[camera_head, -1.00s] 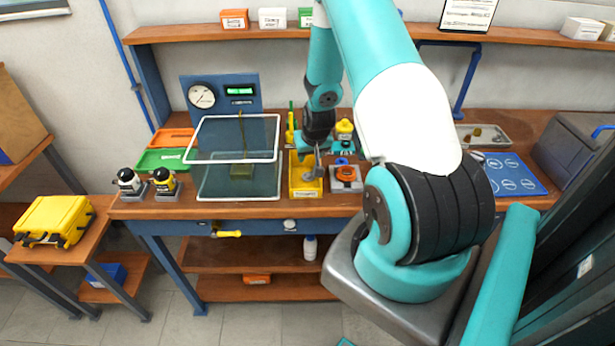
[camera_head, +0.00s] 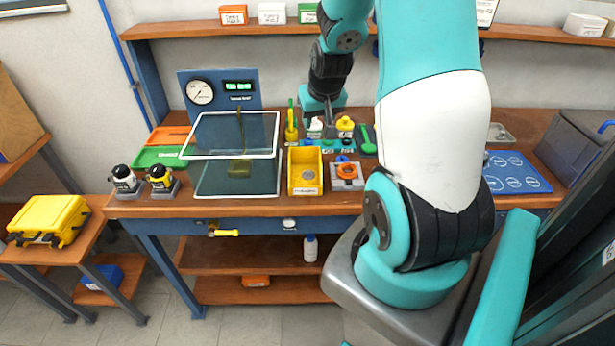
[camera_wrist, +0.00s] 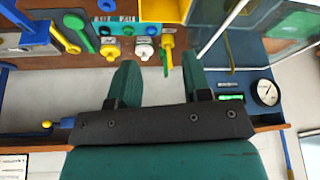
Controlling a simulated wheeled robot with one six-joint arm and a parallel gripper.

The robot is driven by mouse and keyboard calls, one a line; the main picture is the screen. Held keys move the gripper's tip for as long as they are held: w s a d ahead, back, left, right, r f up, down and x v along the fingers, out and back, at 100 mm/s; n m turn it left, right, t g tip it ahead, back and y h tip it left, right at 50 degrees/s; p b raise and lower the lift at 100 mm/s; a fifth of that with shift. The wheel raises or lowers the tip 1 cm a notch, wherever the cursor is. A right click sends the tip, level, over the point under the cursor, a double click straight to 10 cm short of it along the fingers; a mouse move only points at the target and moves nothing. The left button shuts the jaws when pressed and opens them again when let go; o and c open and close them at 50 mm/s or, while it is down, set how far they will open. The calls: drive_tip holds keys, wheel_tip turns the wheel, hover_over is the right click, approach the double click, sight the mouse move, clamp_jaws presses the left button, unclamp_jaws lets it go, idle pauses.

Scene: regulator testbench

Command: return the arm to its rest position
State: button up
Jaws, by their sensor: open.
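My arm reaches over the workbench (camera_head: 240,206) in the head view. My gripper (camera_head: 327,124) is raised above the back of the bench, behind the yellow bin (camera_head: 305,190). In the wrist view the two green fingers of my gripper (camera_wrist: 158,82) stand apart with nothing between them. The yellow bin holds a round grey piece (camera_head: 308,175). The bin's edge also shows at the top of the wrist view (camera_wrist: 163,12).
A clear-panelled guard (camera_head: 232,157) stands left of the bin, before a blue gauge panel (camera_head: 218,90). Bottles in a teal rack (camera_wrist: 128,28) lie near the gripper. A shelf (camera_head: 200,29) runs along the wall. A blue mat (camera_head: 515,172) lies at right.

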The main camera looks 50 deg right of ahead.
drive_tip(key=shift+v, duration=1.45)
drive_tip(key=a+r+n+y+b, duration=0.1)
drive_tip(key=a+r+n+y, duration=0.15)
drive_tip(key=a, duration=0.85)
drive_tip(key=a+r+n+y+b, duration=0.15)
drive_tip(key=a+n, duration=0.25)
drive_tip(key=a, duration=0.8)
drive_tip(key=s+a+r+n+g+y+b, duration=0.1)
drive_tip(key=s+a+n, duration=0.6)
drive_tip(key=s+a, duration=0.7)
drive_tip(key=r+g+y, duration=0.1)
drive_tip(key=g, duration=0.1)
drive_tip(key=shift+a+r+g+y+b, duration=0.2)
drive_tip(key=shift+a+g+y+b, duration=0.05)
drive_tip(key=shift+g+y+b, duration=0.05)
